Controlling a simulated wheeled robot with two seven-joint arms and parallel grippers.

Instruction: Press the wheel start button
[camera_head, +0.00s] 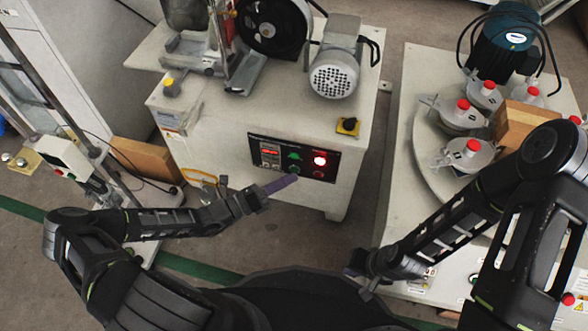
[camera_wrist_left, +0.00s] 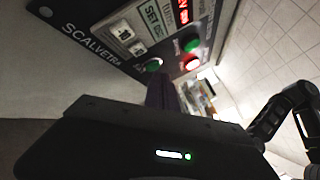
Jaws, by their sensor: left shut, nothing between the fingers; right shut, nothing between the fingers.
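The dark control panel (camera_head: 262,143) is on the front of the white machine cabinet. It has a red digital display, a green light or button (camera_head: 294,155), a lit red lamp (camera_head: 320,160) and a darker green button (camera_head: 294,169). My left gripper (camera_head: 292,179) is shut and empty, its purple fingers pointing at the panel just below the darker green button. In the left wrist view the fingers (camera_wrist_left: 163,92) end close to a green button (camera_wrist_left: 152,65); contact cannot be told. Labels are too small to confirm the wheel start button. My right gripper (camera_head: 362,284) is shut and empty, low in the middle.
A black wheel (camera_head: 272,25) and a grey motor (camera_head: 336,68) stand on the cabinet top. A yellow-plated switch (camera_head: 348,126) is above the panel's right. At right, a round table (camera_head: 432,150) carries several red-knobbed pots. Open floor lies before the cabinet.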

